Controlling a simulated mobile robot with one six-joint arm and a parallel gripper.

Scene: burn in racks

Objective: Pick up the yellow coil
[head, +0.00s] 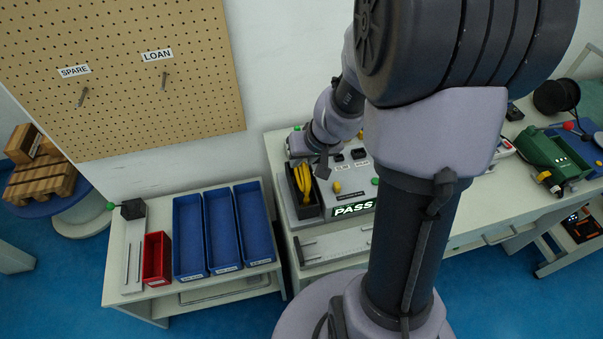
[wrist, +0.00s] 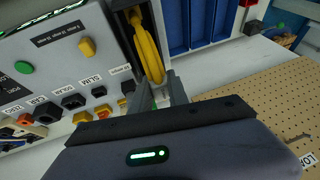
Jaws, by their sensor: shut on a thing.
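The yellow coil (head: 303,181) sits in a dark open-topped bay at the left end of the grey test unit. In the wrist view the yellow coil (wrist: 148,47) runs up from between my fingers along the dark bay. My gripper (head: 318,162) reaches down at the back end of the bay. In the wrist view my gripper (wrist: 160,90) has its two fingers on either side of the coil's near end, shut on it. The coil still lies within the bay walls. The fingertips are partly hidden in the head view.
The test unit (wrist: 60,70) carries sockets, yellow knobs and a green button; its lit PASS sign (head: 353,209) faces front. Blue bins (head: 222,228) and a red bin (head: 157,259) stand on the lower bench at left. A pegboard (head: 120,110) hangs on the wall behind.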

